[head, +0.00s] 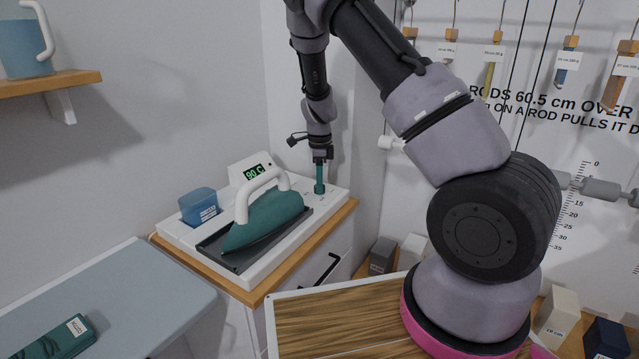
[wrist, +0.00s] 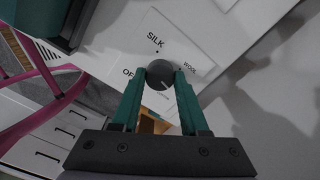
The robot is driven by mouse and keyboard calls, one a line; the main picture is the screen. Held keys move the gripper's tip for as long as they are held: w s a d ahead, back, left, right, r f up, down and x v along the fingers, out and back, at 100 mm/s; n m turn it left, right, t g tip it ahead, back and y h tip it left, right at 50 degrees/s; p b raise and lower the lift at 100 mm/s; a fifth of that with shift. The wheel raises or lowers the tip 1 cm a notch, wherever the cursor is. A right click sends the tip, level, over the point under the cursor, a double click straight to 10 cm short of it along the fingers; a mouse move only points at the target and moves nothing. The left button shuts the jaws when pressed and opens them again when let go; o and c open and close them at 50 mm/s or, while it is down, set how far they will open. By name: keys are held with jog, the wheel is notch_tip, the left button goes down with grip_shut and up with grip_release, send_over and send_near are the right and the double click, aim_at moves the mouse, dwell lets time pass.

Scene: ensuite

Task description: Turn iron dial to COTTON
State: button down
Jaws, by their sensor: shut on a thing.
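The iron dial (wrist: 159,73) is a dark round knob on a white panel (wrist: 180,42). SILK, WOOL and a partly covered OF… are printed around it. Small faint print below the knob is too blurred to read surely. A pale mark shows on the knob's lower part; its exact setting is unclear. My gripper (head: 319,187) points down at the back right of the white iron station (head: 335,190). Its teal fingers are shut on the dial, one each side. In the head view the fingers hide the dial. The teal iron (head: 265,218) with a white handle rests beside it.
A display (head: 255,172) reads 90 C behind the iron. A blue container (head: 198,206) stands at the station's left. A wooden-topped surface (head: 340,318) lies in front.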

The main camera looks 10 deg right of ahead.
jog(key=m, duration=0.6)
jog(key=shift+m, duration=0.4)
dwell(0.3)
jog(key=shift+c, duration=2.1)
grip_release()
jog(key=shift+r, duration=0.1)
notch_tip(320, 180, up, 11)
jog(key=shift+f, duration=0.2)
jog(key=shift+r, duration=0.1)
